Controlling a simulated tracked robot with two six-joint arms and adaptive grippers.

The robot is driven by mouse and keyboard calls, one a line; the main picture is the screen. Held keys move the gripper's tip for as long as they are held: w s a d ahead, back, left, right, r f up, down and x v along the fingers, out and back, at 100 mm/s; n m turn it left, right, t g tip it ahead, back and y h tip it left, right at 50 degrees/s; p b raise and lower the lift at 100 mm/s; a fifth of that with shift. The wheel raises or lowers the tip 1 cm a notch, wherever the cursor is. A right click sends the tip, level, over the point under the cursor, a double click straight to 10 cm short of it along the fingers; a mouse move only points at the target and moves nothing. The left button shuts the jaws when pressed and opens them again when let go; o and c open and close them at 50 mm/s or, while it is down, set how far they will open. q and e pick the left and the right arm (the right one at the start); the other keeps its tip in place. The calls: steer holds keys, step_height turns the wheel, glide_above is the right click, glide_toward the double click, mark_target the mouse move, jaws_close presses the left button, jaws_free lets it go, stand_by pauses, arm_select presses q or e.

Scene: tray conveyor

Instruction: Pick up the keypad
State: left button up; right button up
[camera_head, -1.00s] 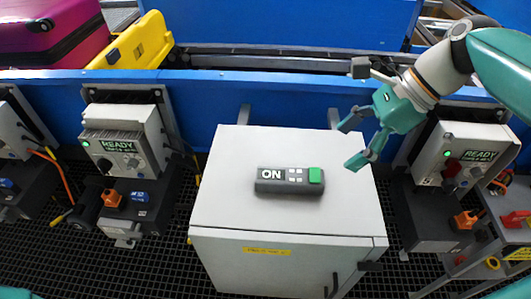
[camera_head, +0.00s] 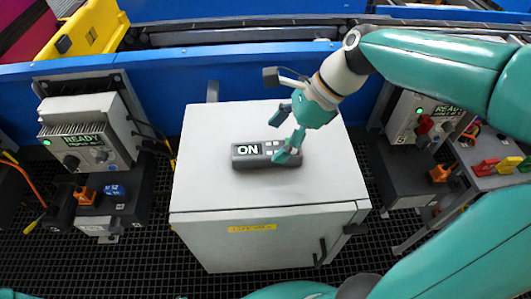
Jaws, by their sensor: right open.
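The keypad (camera_head: 247,155) is a dark grey bar with a white "ON" label and light buttons. It lies flat on top of the light grey cabinet (camera_head: 215,190). My right gripper (camera_head: 282,137) is open above the keypad's right end. Its near finger covers that end, so the green button is hidden. I cannot tell whether the finger touches the keypad. My left gripper is not in view.
A control unit (camera_head: 85,135) with a "READY" display stands left of the cabinet, and a similar unit (camera_head: 420,118) stands right of it. A blue conveyor wall (camera_head: 230,75) runs behind. The cabinet top around the keypad is clear.

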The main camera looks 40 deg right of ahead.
mark_target(266, 148)
steer(key=x, duration=0.5)
steer(key=shift+w+d+f, duration=0.15)
steer(key=shift+w+d, duration=0.05)
steer(key=shift+d, duration=0.05)
steer(key=shift+w, duration=0.1)
steer(key=c, duration=1.4)
steer(key=shift+c, duration=0.2)
